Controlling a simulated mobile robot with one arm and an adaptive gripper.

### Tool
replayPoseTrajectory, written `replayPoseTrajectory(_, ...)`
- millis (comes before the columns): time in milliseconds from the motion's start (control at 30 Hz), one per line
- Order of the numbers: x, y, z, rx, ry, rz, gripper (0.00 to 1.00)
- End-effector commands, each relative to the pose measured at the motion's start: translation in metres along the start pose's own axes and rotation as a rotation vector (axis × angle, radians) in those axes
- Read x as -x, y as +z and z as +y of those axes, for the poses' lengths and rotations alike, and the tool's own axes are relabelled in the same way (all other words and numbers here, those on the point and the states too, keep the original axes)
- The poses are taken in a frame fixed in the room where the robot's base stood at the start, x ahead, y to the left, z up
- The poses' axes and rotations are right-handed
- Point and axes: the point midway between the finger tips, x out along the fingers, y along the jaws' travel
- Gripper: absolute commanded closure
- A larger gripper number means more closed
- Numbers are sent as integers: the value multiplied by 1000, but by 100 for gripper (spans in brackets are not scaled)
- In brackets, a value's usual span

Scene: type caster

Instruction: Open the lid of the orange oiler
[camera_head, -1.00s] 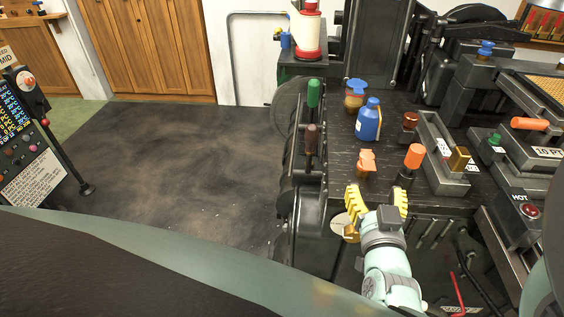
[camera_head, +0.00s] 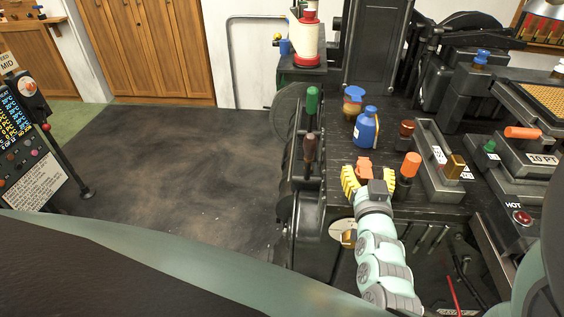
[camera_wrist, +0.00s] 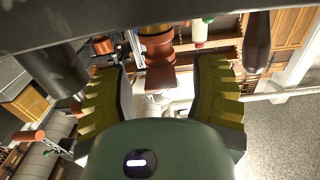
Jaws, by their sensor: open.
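The orange oiler (camera_head: 364,165) stands on the dark machine bed near its front edge. My gripper (camera_head: 368,178) has its yellow-padded fingers spread, one on each side of the oiler, and partly hides its lower part. In the wrist view, the scene appears upside down, and the oiler (camera_wrist: 158,50) hangs from the top edge, between and beyond the open fingers (camera_wrist: 160,88). Its flared lid (camera_wrist: 161,79) points down in that picture and looks closed. No finger visibly touches it.
An orange-topped handle (camera_head: 411,164) stands close to the right finger. A brown-handled lever (camera_head: 310,150) and a green-handled lever (camera_head: 312,101) rise on the left. A blue bottle (camera_head: 366,128) and a blue-lidded oiler (camera_head: 353,100) stand behind. Open floor (camera_head: 180,170) lies left.

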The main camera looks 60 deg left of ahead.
Motion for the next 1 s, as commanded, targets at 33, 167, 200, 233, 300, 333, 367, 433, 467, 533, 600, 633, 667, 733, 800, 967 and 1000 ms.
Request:
replayPoseTrajectory(33,0,0,-1,0,-3,0,40)
replayPoseTrajectory(167,0,0,-1,0,-4,0,47)
replayPoseTrajectory(200,0,0,-2,0,-4,0,51)
replayPoseTrajectory(233,0,0,-2,0,-4,0,54)
replayPoseTrajectory(300,0,0,-2,0,-4,0,62)
replayPoseTrajectory(333,0,0,-2,0,-4,0,65)
replayPoseTrajectory(367,0,0,-2,0,-4,0,68)
replayPoseTrajectory(433,0,0,-1,0,-4,0,75)
replayPoseTrajectory(467,0,0,-1,0,-4,0,78)
replayPoseTrajectory(533,0,0,-1,0,-4,0,85)
replayPoseTrajectory(600,0,0,-1,0,-3,0,92)
replayPoseTrajectory(633,0,0,-1,0,-3,0,96)
replayPoseTrajectory(667,0,0,-1,0,-3,0,99)
replayPoseTrajectory(733,0,0,-1,0,-3,0,100)
replayPoseTrajectory(800,0,0,-1,0,-3,0,100)
replayPoseTrajectory(967,0,-1,-1,0,-2,-4,100)
replayPoseTrajectory(1000,0,-2,-1,1,-1,-8,100)
